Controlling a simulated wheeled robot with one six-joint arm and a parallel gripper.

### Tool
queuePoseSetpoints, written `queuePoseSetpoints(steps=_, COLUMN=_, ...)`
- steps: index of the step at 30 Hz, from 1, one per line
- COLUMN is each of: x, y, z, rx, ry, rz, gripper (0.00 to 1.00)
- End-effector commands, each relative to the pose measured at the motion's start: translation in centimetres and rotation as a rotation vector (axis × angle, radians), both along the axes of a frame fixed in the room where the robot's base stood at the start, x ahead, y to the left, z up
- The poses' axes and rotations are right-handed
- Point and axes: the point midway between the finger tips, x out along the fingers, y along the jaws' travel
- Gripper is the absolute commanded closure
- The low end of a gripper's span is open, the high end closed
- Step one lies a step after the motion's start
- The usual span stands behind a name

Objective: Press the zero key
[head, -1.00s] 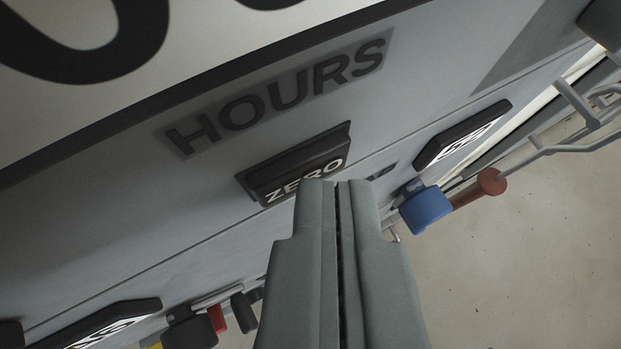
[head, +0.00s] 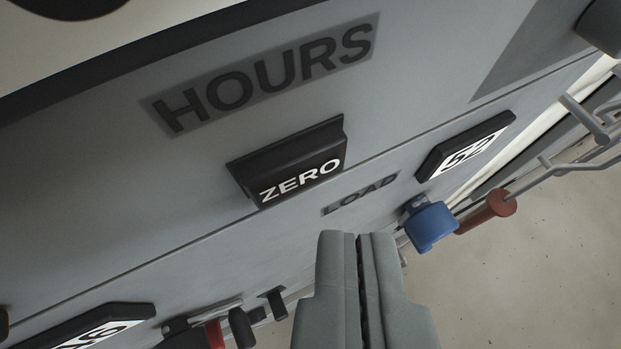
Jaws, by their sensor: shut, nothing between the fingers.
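The zero key (head: 292,165) is a dark raised block lettered ZERO in white, on the grey panel face below the HOURS label (head: 265,75). All of its lettering shows now. My gripper (head: 357,236) is shut and empty, its two grey fingers side by side. In the picture its tips are below and to the right of the key, just under the LOAD label (head: 361,193). The tips do not cover the key and appear apart from it. How far they stand off the panel I cannot tell.
A black-framed plate marked 52 (head: 466,146) is right of the key, and a similar plate (head: 90,328) is at lower left. A blue part (head: 431,226) and a red-brown knob (head: 499,201) stick out near the gripper's right. Bare floor (head: 540,270) shows at lower right.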

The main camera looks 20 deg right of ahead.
Motion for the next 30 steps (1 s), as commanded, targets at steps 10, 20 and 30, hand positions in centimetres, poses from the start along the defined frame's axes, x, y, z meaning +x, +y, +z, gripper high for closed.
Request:
queuePoseSetpoints(steps=10, x=-3.0, y=0.0, z=0.1, rx=0.000, ry=-0.002, rz=0.000, gripper=1.00)
queuePoseSetpoints(steps=20, x=-4.2, y=0.0, z=0.1, rx=0.001, ry=-0.002, rz=0.000, gripper=1.00)
queuePoseSetpoints(steps=30, x=-4.2, y=0.0, z=0.1, rx=0.001, ry=-0.002, rz=0.000, gripper=1.00)
